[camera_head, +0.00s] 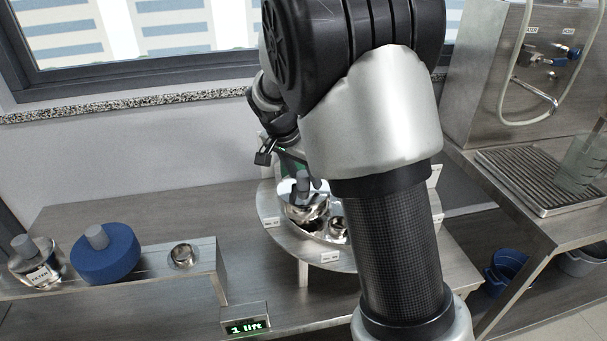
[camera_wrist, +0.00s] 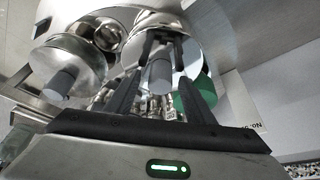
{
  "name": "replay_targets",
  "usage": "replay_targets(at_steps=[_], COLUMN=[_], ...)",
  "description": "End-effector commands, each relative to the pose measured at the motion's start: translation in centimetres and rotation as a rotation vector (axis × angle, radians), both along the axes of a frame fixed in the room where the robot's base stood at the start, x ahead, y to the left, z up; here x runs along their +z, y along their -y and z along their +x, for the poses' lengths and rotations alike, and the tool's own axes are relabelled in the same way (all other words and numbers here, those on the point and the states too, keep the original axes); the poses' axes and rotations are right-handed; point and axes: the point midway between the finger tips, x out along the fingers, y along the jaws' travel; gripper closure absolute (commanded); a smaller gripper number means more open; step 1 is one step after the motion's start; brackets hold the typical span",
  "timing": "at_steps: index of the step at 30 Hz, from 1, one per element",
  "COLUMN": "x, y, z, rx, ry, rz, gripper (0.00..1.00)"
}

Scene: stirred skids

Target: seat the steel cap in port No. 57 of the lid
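The lid (camera_head: 268,205) is a round metal plate with tags on its rim, on the table behind my arm. A bright steel cap (camera_head: 306,203) with a grey knob is at the lid under my gripper (camera_head: 301,178); whether it is seated or held slightly above is hidden. In the wrist view, the grey knob (camera_wrist: 160,76) lies between my gripper's two dark fingers (camera_wrist: 164,55). I cannot tell whether the fingers touch it. An open steel ring port (camera_head: 337,227) is to its right. The tag (camera_wrist: 248,122) in the wrist view is upside down and only partly readable.
A green cap (camera_wrist: 193,98) and another grey-knobbed cap (camera_wrist: 75,62) flank the steel cap in the wrist view. A steel block (camera_head: 207,262) at left has an empty-looking ring (camera_head: 184,256), a blue cap (camera_head: 106,256) and a tagged cap (camera_head: 35,263). A display (camera_head: 246,326) reads "1 lift".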

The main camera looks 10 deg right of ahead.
Motion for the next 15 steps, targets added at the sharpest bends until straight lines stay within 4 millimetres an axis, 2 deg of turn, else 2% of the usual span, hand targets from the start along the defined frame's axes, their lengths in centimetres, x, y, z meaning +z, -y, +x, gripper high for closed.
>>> replay_targets(at_steps=[4, 8, 15], x=[0.0, 1.0, 5.9], y=[0.0, -0.4, -1.9], z=[-0.1, -0.3, -1.5], rx=[0.0, 0.001, 0.003], ry=[-0.003, 0.0, 0.004], rz=[0.0, 0.001, 0.002], gripper=[0.51, 0.51, 0.51])
